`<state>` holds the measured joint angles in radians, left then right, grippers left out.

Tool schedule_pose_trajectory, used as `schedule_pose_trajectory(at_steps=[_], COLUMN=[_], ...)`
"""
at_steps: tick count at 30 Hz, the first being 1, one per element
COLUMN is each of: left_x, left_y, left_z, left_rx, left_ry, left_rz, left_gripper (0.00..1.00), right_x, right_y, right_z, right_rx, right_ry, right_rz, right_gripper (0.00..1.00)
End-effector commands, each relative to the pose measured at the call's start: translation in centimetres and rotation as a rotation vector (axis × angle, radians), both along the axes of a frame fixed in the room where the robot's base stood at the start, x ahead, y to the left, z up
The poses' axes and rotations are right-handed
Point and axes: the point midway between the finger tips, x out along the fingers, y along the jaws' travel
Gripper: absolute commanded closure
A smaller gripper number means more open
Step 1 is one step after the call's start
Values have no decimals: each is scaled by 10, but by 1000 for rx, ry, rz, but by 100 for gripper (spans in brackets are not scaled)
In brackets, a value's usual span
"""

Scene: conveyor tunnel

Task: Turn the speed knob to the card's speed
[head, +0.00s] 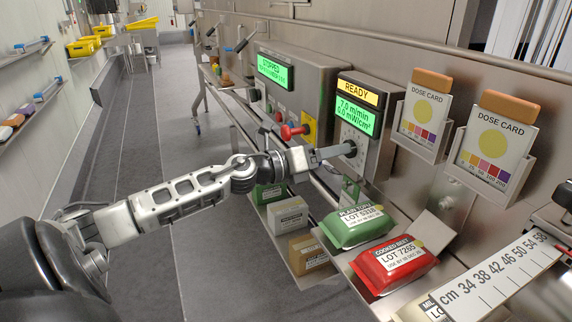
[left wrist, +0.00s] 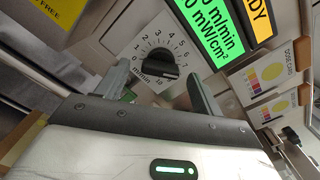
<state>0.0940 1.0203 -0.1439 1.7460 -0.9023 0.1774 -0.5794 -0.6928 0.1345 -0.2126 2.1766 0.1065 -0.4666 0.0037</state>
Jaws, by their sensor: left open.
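I cannot read the knob's pointer surely. The green display (head: 354,115) above reads 7.0 m/min and 0.0 mW/cm², under a yellow READY sign (head: 357,91). Two dose cards (head: 425,114) (head: 496,149) stand in holders. My right gripper is out of view.
A red handle (head: 293,131) and a cabinet with a STOPPED display (head: 272,72) are left of the knob. Green (head: 355,228) and red (head: 395,263) food packs lie below it. A centimetre ruler (head: 500,272) is at the lower right. The grey floor at left is clear.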

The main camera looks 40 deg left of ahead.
Motion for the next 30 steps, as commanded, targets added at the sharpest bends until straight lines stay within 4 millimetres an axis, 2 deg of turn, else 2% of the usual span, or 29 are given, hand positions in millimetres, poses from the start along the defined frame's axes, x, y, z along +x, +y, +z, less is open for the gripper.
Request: schedule_pose_trajectory(at_steps=[4,24,30], left_x=[-21,-118,-131], left_y=[8,48,53], left_z=[-5,-1,0], left_rx=[0,-3,1], left_ry=[6,4,1], left_rz=[-1,-2,-3], left_gripper=[33,33,33], right_x=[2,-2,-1], right_y=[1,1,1], right_z=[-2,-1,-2], right_rx=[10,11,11], right_ry=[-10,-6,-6], right_rz=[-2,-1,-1], right_gripper=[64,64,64])
